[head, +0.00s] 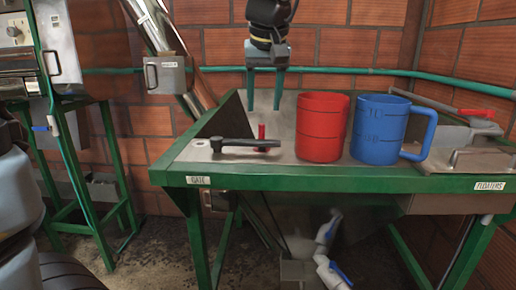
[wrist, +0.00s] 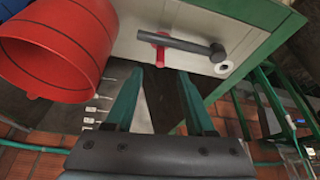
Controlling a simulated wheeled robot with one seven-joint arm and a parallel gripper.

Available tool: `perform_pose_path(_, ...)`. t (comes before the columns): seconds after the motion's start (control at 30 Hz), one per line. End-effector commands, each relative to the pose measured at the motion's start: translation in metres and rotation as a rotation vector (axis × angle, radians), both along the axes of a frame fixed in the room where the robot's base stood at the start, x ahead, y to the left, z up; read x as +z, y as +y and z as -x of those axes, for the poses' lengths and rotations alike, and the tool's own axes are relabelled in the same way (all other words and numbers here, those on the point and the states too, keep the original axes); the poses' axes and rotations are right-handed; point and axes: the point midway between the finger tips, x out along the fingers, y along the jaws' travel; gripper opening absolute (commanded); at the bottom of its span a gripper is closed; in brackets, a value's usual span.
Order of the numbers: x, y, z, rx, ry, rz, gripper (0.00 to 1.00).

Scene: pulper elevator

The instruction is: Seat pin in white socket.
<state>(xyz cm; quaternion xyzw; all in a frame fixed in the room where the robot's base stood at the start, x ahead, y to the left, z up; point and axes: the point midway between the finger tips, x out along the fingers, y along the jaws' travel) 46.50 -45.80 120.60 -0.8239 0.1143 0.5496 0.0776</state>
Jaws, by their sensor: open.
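A small red pin (head: 261,131) stands on the metal top of the green-framed table, right behind a dark lever (head: 240,144). In the wrist view the red pin (wrist: 161,50) shows beside the lever's thin end. A white ring-shaped socket (wrist: 223,67) lies near the lever's thick end, close to the table edge; its inside is too small to make out. My gripper (head: 265,108) hangs above and behind the lever, fingers pointing down, open and empty. In the wrist view its teal fingers (wrist: 160,74) are spread apart, with the pin beyond the tips.
A red cup (head: 321,128) stands right of the lever and a blue mug (head: 380,128) beside it. The red cup is close to my gripper's side. A sloped metal hopper lies behind. The table's front left corner, by the GATE label (head: 198,181), is bare.

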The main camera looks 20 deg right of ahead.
Motion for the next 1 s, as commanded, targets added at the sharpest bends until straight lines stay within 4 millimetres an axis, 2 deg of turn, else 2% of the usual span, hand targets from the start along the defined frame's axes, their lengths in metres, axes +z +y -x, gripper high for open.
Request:
perform_pose_path(0.13, -0.021, -0.002, -0.008, 0.000, 0.004, -0.004, 0.55)
perform_pose_path(0.43, -0.043, -0.003, -0.019, 0.001, 0.004, -0.004, 0.55)
perform_pose_path(0.7, -0.077, -0.007, -0.033, 0.000, 0.003, -0.003, 0.55)
perform_pose_path(1.0, -0.082, -0.007, -0.035, 0.000, 0.001, 0.000, 0.53)
